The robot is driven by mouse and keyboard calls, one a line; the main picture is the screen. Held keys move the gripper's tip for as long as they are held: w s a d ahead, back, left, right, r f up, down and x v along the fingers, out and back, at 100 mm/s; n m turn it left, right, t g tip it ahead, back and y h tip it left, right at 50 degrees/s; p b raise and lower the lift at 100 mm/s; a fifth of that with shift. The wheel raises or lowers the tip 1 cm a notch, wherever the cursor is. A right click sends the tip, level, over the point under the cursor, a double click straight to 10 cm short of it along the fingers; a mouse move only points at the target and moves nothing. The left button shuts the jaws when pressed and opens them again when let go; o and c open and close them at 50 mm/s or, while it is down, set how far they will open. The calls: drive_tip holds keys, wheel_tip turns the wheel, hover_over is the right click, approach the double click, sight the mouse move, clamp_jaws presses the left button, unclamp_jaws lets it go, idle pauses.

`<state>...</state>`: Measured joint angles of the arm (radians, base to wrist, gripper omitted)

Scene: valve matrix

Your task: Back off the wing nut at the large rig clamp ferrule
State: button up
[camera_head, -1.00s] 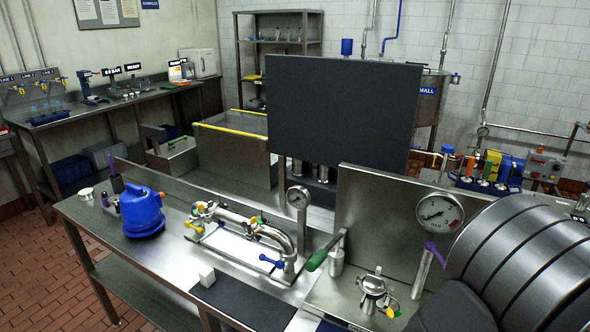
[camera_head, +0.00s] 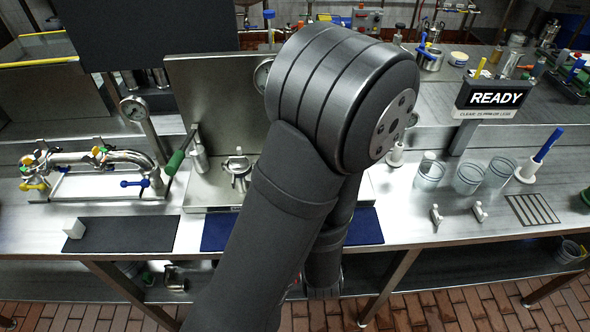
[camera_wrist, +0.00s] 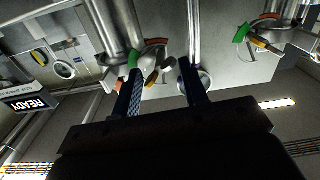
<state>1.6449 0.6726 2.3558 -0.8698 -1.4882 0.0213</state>
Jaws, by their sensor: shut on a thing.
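In the wrist view, my gripper (camera_wrist: 161,70) has its two dark fingers on either side of a small, pale grey piece at a steel clamp ferrule. I take this piece to be the wing nut (camera_wrist: 168,66), and the jaws are shut on it; the exact contact is hard to see. A silver cylindrical body (camera_wrist: 113,28) rises beside the left finger, with a green tab (camera_wrist: 134,58) at that fingertip and an orange tab (camera_wrist: 155,42) nearby. In the head view, my arm hides the gripper and this ferrule.
A smaller steel fitting (camera_head: 238,172) stands left of my arm; it also shows in the wrist view (camera_wrist: 283,12). A pipe rig (camera_head: 100,158) lies farther left. Beakers (camera_head: 468,176), two small white stands (camera_head: 479,211) and a READY sign (camera_head: 494,96) are right.

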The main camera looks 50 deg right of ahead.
drive_tip(key=s+a+m, duration=1)
drive_tip(key=m, duration=0.3)
drive_tip(key=shift+r+x, duration=0.15)
drive_tip(key=shift+x, duration=4.15)
drive_tip(key=shift+r+x, duration=0.15)
drive_tip(key=shift+x, duration=4.15)
drive_tip(key=shift+w+a, duration=0.1)
drive_tip(key=shift+a, duration=0.05)
